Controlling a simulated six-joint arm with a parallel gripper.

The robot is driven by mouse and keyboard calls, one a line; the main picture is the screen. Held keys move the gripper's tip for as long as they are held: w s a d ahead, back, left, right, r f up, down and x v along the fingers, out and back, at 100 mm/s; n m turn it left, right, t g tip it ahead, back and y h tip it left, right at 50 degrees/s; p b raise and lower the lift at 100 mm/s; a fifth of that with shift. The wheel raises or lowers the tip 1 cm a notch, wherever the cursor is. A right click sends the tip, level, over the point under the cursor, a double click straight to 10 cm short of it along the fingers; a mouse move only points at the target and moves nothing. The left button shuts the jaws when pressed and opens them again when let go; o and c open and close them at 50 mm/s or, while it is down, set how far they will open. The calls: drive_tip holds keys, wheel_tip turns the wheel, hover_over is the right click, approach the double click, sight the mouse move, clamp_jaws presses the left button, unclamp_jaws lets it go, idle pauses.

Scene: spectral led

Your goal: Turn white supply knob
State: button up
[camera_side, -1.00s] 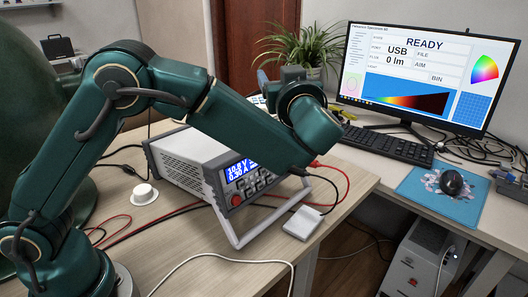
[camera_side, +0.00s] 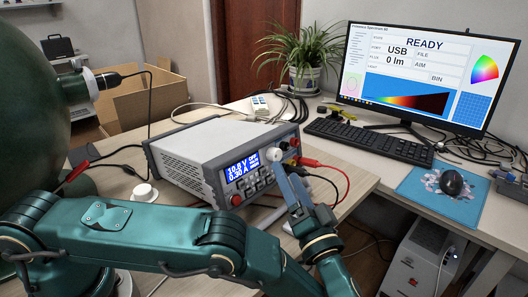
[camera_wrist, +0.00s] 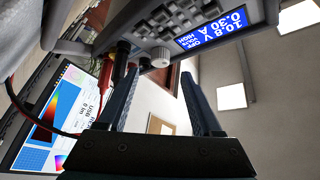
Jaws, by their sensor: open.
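The power supply (camera_side: 215,150) is a grey box on the desk with a lit blue display reading 10.8 V and 0.30 A. Its white knob (camera_side: 274,154) is on the right part of the front panel, and it also shows in the wrist view (camera_wrist: 160,57). My gripper (camera_side: 281,172) is just in front of the knob. In the wrist view my gripper (camera_wrist: 160,75) is open, with the knob between and just beyond its fingertips. No contact with the knob is visible.
Red and black leads (camera_side: 310,162) plug in right beside the knob. A round white knob-like piece (camera_side: 145,192) stands on the desk left of the supply. A monitor (camera_side: 415,75) showing READY, a keyboard (camera_side: 370,140) and a mouse (camera_side: 451,182) are on the right.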

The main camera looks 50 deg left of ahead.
sight(278, 156)
drive_tip(key=shift+x, duration=2.2)
clamp_jaws()
